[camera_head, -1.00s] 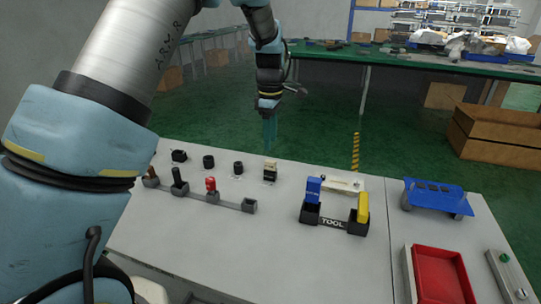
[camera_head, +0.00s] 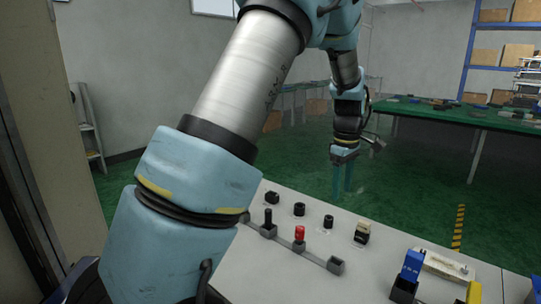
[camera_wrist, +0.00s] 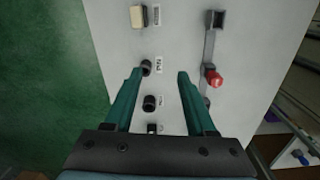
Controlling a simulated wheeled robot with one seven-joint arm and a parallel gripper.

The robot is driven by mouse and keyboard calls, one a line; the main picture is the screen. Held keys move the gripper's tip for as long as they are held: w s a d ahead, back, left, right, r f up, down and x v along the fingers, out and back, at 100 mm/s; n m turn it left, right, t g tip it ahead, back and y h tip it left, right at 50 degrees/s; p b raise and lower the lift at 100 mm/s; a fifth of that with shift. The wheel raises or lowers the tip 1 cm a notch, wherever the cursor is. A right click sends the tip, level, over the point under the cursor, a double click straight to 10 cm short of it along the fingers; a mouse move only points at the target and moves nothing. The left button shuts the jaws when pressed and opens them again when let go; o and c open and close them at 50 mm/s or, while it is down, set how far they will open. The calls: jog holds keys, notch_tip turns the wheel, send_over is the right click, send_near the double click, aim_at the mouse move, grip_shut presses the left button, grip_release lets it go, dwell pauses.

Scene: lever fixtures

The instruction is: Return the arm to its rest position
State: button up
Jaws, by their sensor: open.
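My arm reaches up and over a light grey worktable in the head view. My gripper (camera_head: 343,178) hangs above the far edge of the table, fingers pointing down. In the wrist view my gripper (camera_wrist: 155,75) has its two green fingers apart, with nothing held between them. Below, a row of small black fittings (camera_wrist: 148,103) and a beige-topped block (camera_wrist: 139,16) are fixed to the panel. A grey rail with a red-capped piece (camera_wrist: 214,80) runs to the right of the fingers. In the head view the red piece (camera_head: 299,234) stands nearer than the gripper.
A blue piece (camera_head: 411,265) in a black holder and a yellow piece (camera_head: 474,293) stand at the lower right. A green bench (camera_head: 460,118) and a blue shelf rack (camera_head: 497,50) stand behind. Green floor is open beyond the table.

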jog(key=s+a+m, duration=0.3)
jog(key=a+m, duration=0.1)
jog(key=a, duration=1.4)
jog(key=s+a+m+t, duration=0.1)
jog(key=s+a+m, duration=0.4)
jog(key=s+a, duration=0.4)
jog(key=shift+s+a+f+t, duration=0.2)
jog(key=shift+a+f+t, duration=0.15)
jog(key=shift+a, duration=0.75)
